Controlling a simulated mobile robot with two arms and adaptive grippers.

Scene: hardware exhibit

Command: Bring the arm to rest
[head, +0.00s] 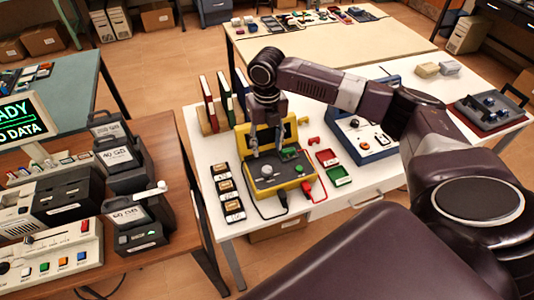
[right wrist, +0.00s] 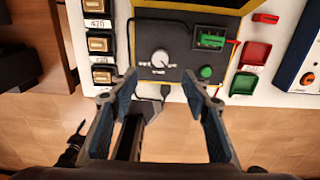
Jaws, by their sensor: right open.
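My right arm (head: 330,85) reaches in from the right over the white table (head: 345,198). My right gripper (head: 267,151) points down above the yellow-edged tester case (head: 262,192). In the right wrist view, my right gripper (right wrist: 158,80) has its two fingers wide apart, with nothing between them. The case's dark panel (right wrist: 150,40), with a grey knob (right wrist: 160,57) and a green button (right wrist: 205,72), lies beyond the fingertips. I cannot tell the exact gap between fingertips and case. My left gripper is in neither view.
Upright binders (head: 222,98) stand behind the case. Labelled component boxes (head: 228,188) line its left, and red and green trays (head: 340,176) its right. A blue-and-white device (head: 362,140) sits under my forearm. A wooden desk (head: 165,150) with instruments is at left. Bare floor (head: 180,70) lies behind.

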